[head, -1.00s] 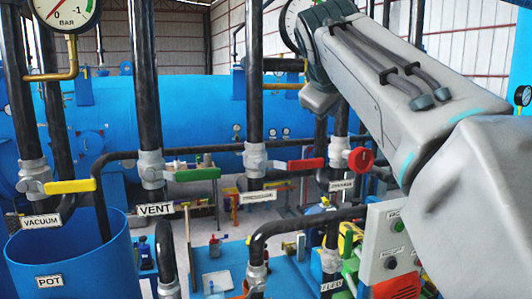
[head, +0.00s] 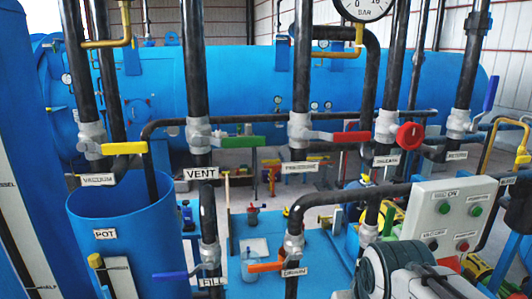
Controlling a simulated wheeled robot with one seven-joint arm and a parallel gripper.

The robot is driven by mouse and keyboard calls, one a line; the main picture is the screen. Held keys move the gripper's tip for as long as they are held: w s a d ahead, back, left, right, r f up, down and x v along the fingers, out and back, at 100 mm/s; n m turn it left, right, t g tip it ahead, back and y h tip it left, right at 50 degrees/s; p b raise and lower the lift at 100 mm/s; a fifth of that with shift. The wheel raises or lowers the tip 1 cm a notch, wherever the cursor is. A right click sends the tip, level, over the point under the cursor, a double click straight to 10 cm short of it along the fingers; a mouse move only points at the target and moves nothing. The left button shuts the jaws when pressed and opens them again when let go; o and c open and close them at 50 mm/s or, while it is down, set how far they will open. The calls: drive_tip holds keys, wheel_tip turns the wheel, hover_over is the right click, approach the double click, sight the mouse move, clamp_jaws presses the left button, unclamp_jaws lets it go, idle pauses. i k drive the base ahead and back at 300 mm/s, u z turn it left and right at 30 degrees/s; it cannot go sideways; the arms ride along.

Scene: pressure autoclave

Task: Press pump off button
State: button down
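A pale grey control panel (head: 455,225) stands at the right in the head view. It has two green buttons in its upper row, a left green button (head: 444,208) and a right green button (head: 476,211). In the lower row a red button (head: 463,247) sits on the right, and a darker button (head: 433,245) sits on the left. The small labels are mostly too blurred to read; one in the upper row looks like "ON". A part of my arm (head: 400,270) covers the area just below the panel. I cannot make out my gripper's fingers.
Black vertical pipes with coloured valve handles stand before a large blue tank (head: 240,85). A blue pot (head: 125,235) is at the left. A red valve wheel (head: 410,136) sits above and left of the panel. A black pipe (head: 340,197) runs close to the panel's left side.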

sight(464, 247)
drive_tip(key=z, duration=0.65)
drive_tip(key=k, duration=0.4)
drive_tip(key=z, duration=0.6)
drive_tip(key=i, duration=0.5)
drive_tip(key=u, duration=0.05)
